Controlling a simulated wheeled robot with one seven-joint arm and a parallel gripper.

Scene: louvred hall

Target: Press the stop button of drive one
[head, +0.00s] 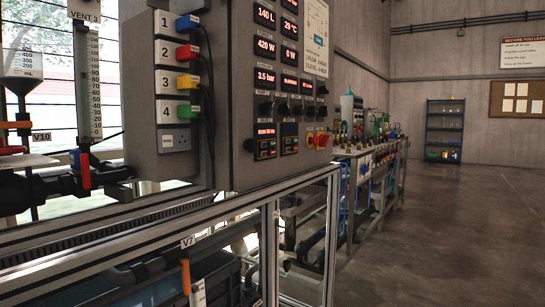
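The grey control panel (290,100) stands in the middle of the head view, seen at an angle. Two small drive units sit side by side low on it. The left drive unit (265,142) has a lit red display reading what looks like "RUN" and a number, with small coloured keys below. The right drive unit (289,138) is darker. Their labels and the single keys are too small to read, so I cannot tell the stop button or which is drive one. My gripper is not in view.
A red emergency knob on yellow (321,141) sits right of the drives. Numbered coloured plugs (187,52) hang on the left box with cables. A metal frame rail (150,220) runs in front below the panel. Open floor (450,230) lies at right; a blue shelf (444,130) stands behind.

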